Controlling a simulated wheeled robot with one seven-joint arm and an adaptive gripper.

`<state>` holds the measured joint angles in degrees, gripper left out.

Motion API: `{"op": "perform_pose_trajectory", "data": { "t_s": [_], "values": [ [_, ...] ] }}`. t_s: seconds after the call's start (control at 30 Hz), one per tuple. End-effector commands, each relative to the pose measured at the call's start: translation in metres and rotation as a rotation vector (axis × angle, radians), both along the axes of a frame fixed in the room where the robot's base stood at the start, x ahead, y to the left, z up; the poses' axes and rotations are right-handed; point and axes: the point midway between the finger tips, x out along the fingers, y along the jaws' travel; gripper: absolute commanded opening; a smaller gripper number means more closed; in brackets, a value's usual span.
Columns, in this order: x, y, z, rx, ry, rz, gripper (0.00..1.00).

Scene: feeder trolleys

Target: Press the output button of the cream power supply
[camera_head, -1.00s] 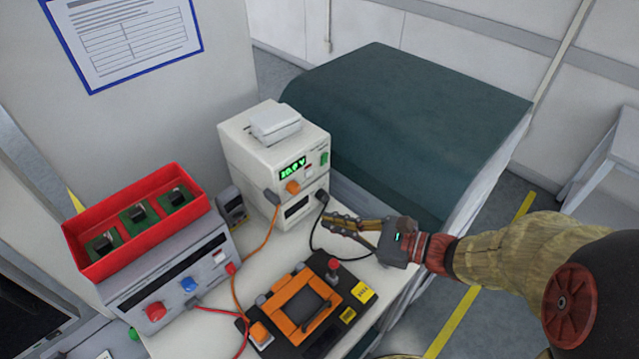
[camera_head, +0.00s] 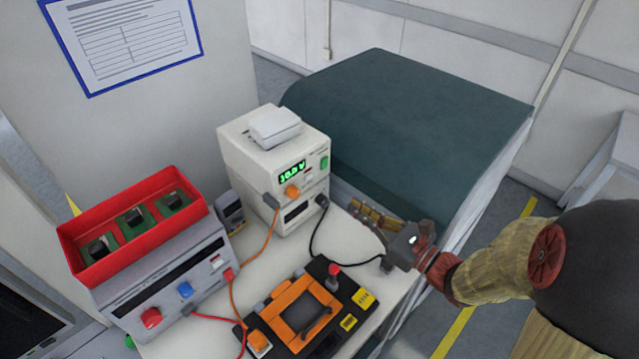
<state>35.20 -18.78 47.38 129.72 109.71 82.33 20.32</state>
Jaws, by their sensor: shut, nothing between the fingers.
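The cream power supply (camera_head: 262,150) stands at the back of the white trolley top. Its front has a lit green display (camera_head: 292,171), a green button (camera_head: 324,162) at the upper right and an orange plug or knob (camera_head: 292,191) below the display. Which of these is the output button I cannot read from here. My gripper (camera_head: 362,214) is to the right of the supply's front and apart from it. Its fingers point left and are shut with nothing between them.
A grey unit (camera_head: 165,285) carries a red tray (camera_head: 150,255) of green boards at the left. A black fixture with an orange frame (camera_head: 297,312) lies in front. Cables cross the white top (camera_head: 270,268). A dark green cover (camera_head: 420,120) is behind my gripper.

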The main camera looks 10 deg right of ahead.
Motion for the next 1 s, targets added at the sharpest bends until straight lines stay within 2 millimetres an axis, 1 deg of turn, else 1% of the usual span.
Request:
{"op": "perform_pose_trajectory", "data": {
  "t_s": [0.27,0.7,0.83,1.0],
  "values": [
    [0.032,0.024,-0.002,0.001,-0.001,0.006,0.00],
    [0.089,0.062,-0.002,0.001,-0.001,0.005,0.00],
    [0.099,0.068,-0.001,0.001,0.000,0.003,0.00],
    [0.105,0.071,0.000,0.000,0.000,0.001,0.00]
  ]
}}
